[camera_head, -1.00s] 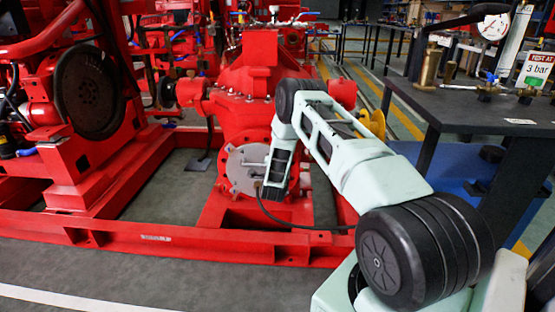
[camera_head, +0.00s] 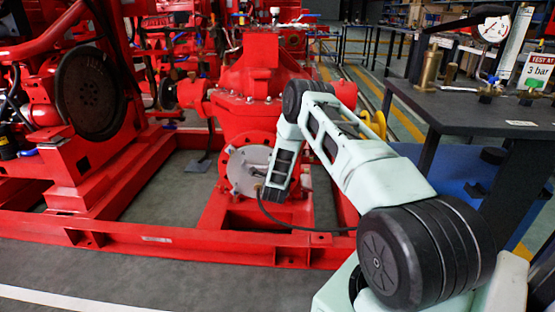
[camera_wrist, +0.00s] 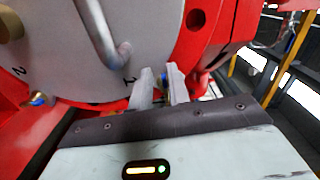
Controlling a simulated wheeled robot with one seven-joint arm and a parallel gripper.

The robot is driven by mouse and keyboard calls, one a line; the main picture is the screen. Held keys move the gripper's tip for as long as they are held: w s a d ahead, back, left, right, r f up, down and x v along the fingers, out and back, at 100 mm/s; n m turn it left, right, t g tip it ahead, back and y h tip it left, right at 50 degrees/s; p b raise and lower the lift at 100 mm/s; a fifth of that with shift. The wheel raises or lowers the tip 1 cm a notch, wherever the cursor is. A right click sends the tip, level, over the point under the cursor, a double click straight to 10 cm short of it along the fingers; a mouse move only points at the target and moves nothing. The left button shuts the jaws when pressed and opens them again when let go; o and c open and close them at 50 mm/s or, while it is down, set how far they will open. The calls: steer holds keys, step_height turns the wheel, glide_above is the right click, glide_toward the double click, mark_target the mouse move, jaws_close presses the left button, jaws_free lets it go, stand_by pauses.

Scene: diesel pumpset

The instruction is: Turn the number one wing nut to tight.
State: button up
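In the wrist view a round grey cover plate (camera_wrist: 75,60) with a bent grey handle (camera_wrist: 100,35) sits against a red flange; the numbers 1 and 2 are marked on it. The number one wing nut (camera_wrist: 163,78), small with blue and brass colour, shows beside the 1, partly hidden by the fingers. My gripper (camera_wrist: 160,75) has its two fingers a little apart, one on each side of the nut; contact cannot be told. In the head view the plate (camera_head: 243,172) is on the red pump, and my arm hides the fingers and the nut.
Another blue and brass wing nut (camera_wrist: 38,99) sits by the number 2. A red base frame (camera_head: 150,238) runs along the floor before the pump. A dark bench (camera_head: 470,110) with a gauge (camera_head: 494,28) stands at the right. Grey floor (camera_head: 110,275) is clear at front left.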

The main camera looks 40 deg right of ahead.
steer(key=shift+s+d+r, duration=0.1)
steer(key=shift+s+d, duration=0.05)
steer(key=shift+s, duration=0.05)
steer(key=p+v, duration=0.4)
steer(key=v, duration=1.3)
